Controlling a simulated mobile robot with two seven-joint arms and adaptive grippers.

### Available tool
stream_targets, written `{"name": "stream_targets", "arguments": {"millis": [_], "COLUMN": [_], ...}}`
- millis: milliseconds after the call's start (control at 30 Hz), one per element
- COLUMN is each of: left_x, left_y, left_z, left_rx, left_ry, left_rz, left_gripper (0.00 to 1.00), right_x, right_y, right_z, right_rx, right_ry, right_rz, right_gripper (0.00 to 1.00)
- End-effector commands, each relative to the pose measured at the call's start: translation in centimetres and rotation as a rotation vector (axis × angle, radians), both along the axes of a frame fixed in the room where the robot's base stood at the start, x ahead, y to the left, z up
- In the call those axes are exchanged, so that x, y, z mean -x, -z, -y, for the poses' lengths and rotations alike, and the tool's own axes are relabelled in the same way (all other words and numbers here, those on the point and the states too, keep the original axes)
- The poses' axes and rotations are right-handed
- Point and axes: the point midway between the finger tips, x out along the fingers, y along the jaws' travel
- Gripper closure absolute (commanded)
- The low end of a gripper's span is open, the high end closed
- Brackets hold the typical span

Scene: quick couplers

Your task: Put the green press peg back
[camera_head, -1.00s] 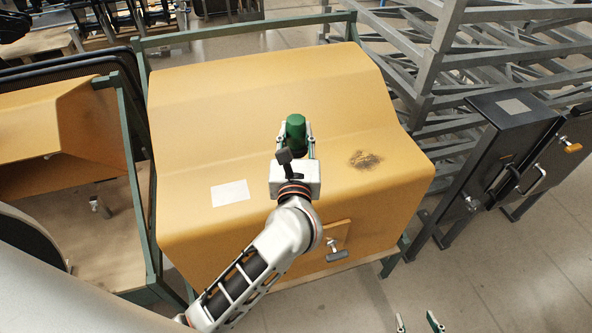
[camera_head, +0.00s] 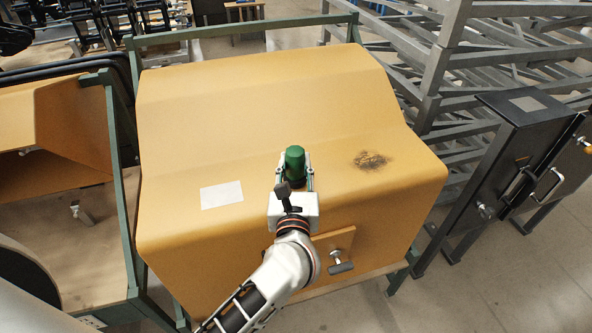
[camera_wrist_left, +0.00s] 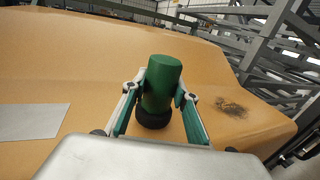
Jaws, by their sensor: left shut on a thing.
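The green press peg (camera_head: 295,161) is a green cylinder with a dark ring at its base. It also shows upright in the left wrist view (camera_wrist_left: 161,88), between the fingers. My left gripper (camera_head: 295,176) is shut on the peg, one finger on each side. It holds the peg over or at the orange sheet-covered press body (camera_head: 250,95). I cannot tell whether the peg's base touches the surface. Any hole beneath the peg is hidden. My right gripper is not in view now.
A white label (camera_head: 222,194) and a dark scorched patch (camera_head: 370,160) lie on the orange surface. A small panel with a T-handle (camera_head: 340,262) projects at the front. Grey metal racks (camera_head: 440,75) and a dark cabinet (camera_head: 510,140) stand to the right.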

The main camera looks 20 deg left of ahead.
Motion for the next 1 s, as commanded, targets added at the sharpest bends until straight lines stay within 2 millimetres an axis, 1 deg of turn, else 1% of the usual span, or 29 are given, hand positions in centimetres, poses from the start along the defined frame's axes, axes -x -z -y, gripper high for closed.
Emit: {"name": "stream_targets", "arguments": {"millis": [33,300,467,500,567,1000], "left_x": [0.0,0.0,0.0,0.0,0.0,0.0], "left_y": [0.9,0.5,1.0,1.1,1.0,1.1], "left_z": [0.0,0.0,0.0,0.0,0.0,0.0], "left_rx": [0.000,0.000,0.000,0.000,0.000,0.000], "left_ry": [0.000,0.000,0.000,0.000,0.000,0.000], "left_rz": [-0.002,0.003,0.001,0.000,0.001,0.000], "left_gripper": [0.99,0.99,0.99,0.69,0.55,0.55], "right_x": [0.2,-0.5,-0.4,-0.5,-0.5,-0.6], "right_y": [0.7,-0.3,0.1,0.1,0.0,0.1], "right_z": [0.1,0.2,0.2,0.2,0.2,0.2], "right_rx": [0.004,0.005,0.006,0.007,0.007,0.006], "right_ry": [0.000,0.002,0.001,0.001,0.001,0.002], "right_rz": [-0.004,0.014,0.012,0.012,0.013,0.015], "right_gripper": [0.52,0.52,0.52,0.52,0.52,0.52]}}
